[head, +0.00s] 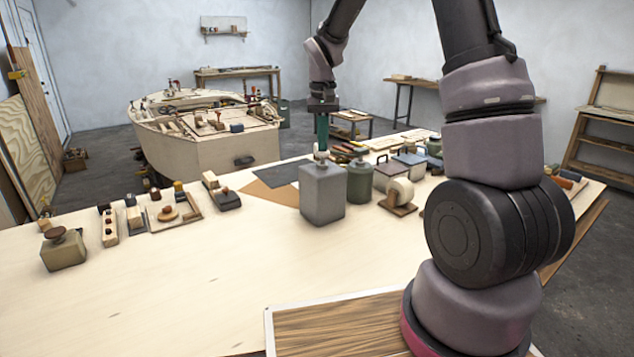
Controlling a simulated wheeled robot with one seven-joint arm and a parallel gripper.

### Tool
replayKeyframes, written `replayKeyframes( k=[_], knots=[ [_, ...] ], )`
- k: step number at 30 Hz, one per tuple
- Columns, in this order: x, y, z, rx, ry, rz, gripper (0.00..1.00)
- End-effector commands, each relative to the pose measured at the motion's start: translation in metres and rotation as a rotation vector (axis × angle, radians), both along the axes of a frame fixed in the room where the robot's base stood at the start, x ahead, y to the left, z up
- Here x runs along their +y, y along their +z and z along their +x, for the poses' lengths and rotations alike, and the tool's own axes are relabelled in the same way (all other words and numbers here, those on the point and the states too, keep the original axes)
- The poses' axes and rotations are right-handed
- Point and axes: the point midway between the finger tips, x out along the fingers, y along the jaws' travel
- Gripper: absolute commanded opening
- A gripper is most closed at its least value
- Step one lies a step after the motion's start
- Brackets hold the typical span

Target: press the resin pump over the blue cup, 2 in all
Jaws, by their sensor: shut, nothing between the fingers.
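A grey square container (322,194) with a short neck and a small cap on top stands near the middle of the workbench; it may be the resin pump, but I cannot make out a spout. My gripper (321,146) points straight down over its top, with its teal fingers shut and empty. The fingertips are at or just above the cap in the picture; I cannot tell whether they touch. I cannot pick out a blue cup; it may be hidden behind the containers or the arm.
A dark green canister (360,183) stands right beside the grey container. A tape roll on a stand (398,195) and lidded tins are further right. Blocks and planes line the bench's left back; a beige can (63,250) is at left. The bench front (190,290) is clear.

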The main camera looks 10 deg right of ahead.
Motion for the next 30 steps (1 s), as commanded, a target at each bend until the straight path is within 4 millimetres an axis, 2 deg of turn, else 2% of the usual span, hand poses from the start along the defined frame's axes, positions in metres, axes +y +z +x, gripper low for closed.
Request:
replayKeyframes(
  k=[7,16,30],
  knots=[
    [0.0,-0.01,-0.001,0.002,0.0,-0.001,0.0],
    [0.0,-0.009,-0.001,0.002,0.0,-0.001,0.0],
    [0.0,0.016,0.0,0.001,-0.001,-0.001,0.0]
  ],
)
